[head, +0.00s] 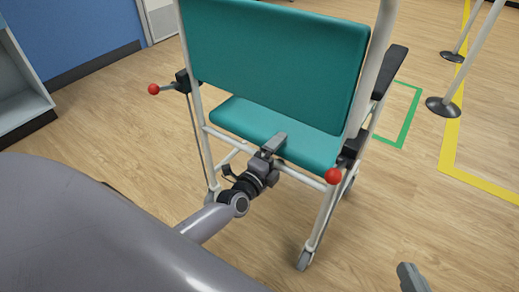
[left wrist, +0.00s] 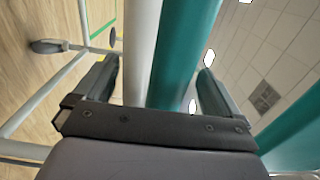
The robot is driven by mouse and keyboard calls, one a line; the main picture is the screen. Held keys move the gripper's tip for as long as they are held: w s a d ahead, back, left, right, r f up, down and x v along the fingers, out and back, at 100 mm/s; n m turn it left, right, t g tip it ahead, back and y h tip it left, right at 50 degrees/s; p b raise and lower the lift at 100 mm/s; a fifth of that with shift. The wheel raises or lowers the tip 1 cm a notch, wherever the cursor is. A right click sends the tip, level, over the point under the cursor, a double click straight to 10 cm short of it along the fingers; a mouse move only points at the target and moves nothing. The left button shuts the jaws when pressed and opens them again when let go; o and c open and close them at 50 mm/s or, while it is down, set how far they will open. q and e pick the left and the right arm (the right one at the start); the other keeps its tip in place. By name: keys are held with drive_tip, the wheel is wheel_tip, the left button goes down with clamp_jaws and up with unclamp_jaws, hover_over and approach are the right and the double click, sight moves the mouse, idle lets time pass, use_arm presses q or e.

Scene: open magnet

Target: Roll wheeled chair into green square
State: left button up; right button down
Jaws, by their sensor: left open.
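The wheeled chair (head: 275,60) has a teal back and seat, a white tube frame, black armrests and red-knobbed levers. It stands with its back towards me. My left gripper (head: 272,146) is at the rear edge of the teal seat (head: 250,122), below the backrest. In the left wrist view its open fingers (left wrist: 158,85) lie either side of a white tube (left wrist: 138,50) and a teal edge; contact cannot be told. The green square (head: 411,118) is a floor outline right of the chair, partly hidden by it. A bit of my right gripper (head: 412,277) shows at the bottom right.
A yellow floor line (head: 448,140) runs along the right. White posts with round dark bases (head: 443,106) stand there. A blue wall (head: 75,35) and a pale shelf unit (head: 20,95) are at the left. Wood floor is open around the chair.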

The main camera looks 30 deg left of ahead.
use_arm(q)
clamp_jaws()
drive_tip(key=shift+f, duration=0.15)
drive_tip(key=shift+f, duration=0.2)
idle(0.4)
